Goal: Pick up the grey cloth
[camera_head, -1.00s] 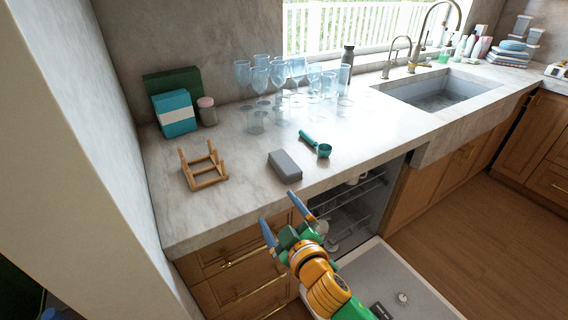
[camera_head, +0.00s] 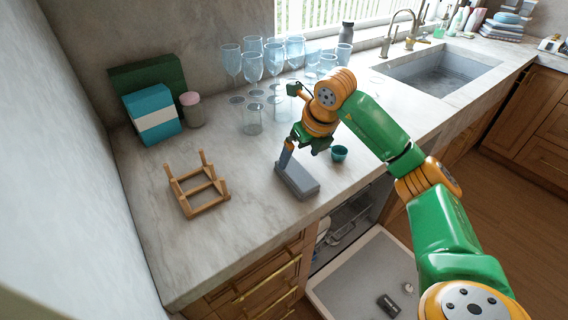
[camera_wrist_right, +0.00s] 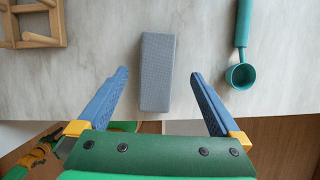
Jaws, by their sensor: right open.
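The grey cloth (camera_head: 299,182) is a folded, block-shaped bundle lying on the marble counter near its front edge. In the right wrist view the cloth (camera_wrist_right: 157,72) lies between and ahead of my two blue fingers. My right gripper (camera_head: 290,152) is above the cloth, pointing down, and partly hides its far end. In the right wrist view the right gripper (camera_wrist_right: 160,74) is open and empty, with a finger on each side of the cloth and a gap to both.
A teal scoop (camera_wrist_right: 241,70) lies right of the cloth. A wooden rack (camera_head: 197,187) stands to its left. Several glasses (camera_head: 250,65) stand behind, near a teal box (camera_head: 152,115) and a jar (camera_head: 191,109). An open dishwasher door (camera_head: 362,275) is below the counter.

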